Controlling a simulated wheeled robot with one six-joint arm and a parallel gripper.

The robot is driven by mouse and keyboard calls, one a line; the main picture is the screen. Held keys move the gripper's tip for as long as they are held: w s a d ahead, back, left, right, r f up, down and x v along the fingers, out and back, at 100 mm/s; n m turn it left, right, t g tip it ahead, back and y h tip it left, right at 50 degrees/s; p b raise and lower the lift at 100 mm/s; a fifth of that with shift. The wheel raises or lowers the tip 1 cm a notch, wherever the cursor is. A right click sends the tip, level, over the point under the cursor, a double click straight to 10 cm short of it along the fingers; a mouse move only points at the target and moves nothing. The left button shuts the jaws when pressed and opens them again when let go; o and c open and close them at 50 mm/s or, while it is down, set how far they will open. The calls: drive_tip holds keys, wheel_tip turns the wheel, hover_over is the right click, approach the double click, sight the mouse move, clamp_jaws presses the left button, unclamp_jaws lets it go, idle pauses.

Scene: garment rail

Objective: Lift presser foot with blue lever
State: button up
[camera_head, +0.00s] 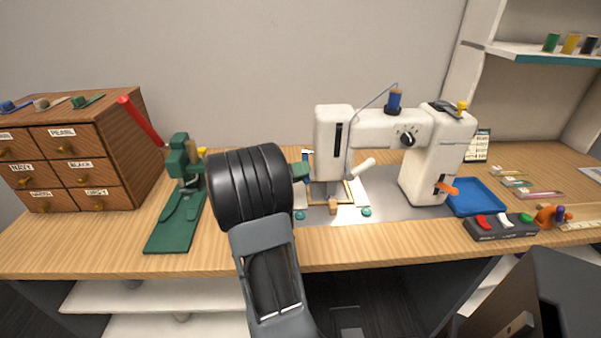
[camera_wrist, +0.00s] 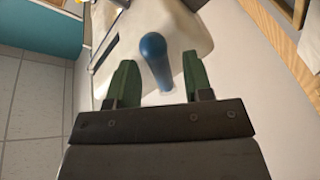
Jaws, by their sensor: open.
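The white sewing machine (camera_head: 432,152) stands on the wooden table with its head (camera_head: 331,150) at the left end. In the wrist view the blue lever (camera_wrist: 155,62) sticks out from the white machine body (camera_wrist: 180,30), its rounded end toward the top. My gripper (camera_wrist: 158,58) is open, with one green finger on each side of the lever and a visible gap to both. In the head view my gripper (camera_head: 302,171) is beside the left of the machine head, partly hidden by my black wrist. The presser foot cannot be made out clearly.
A green press (camera_head: 178,205) and a wooden drawer cabinet (camera_head: 125,150) stand to the left. A blue tray (camera_head: 477,197) and a switch box with coloured buttons (camera_head: 502,227) are on the right.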

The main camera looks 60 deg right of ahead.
drive_tip(key=shift+s+d, duration=0.1)
drive_tip(key=shift+c, duration=0.4)
clamp_jaws()
